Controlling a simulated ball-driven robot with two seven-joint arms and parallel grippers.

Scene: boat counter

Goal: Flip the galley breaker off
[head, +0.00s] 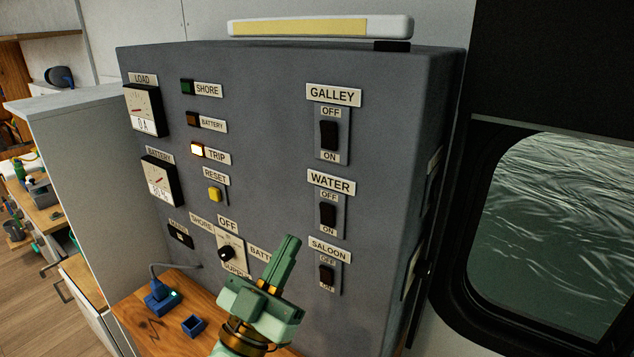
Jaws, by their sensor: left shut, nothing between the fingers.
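The grey breaker panel (270,130) stands upright on the wooden counter. The galley breaker (329,136) is a black switch at the panel's upper right, under the GALLEY label (334,95), with OFF above it and ON below. I cannot tell which way it is set. My left gripper (289,243) is green, shut and empty, with its fingers pointing up. In the picture it is below and left of the galley breaker, beside the saloon breaker (326,275). Whether it touches the panel is unclear. My right gripper is out of view.
The water breaker (327,214) sits between the galley and saloon breakers. A rotary supply knob (226,253) is left of my gripper. The trip lamp (197,151) is lit above a yellow reset button (214,194). Small blue items (193,325) lie on the counter (150,333).

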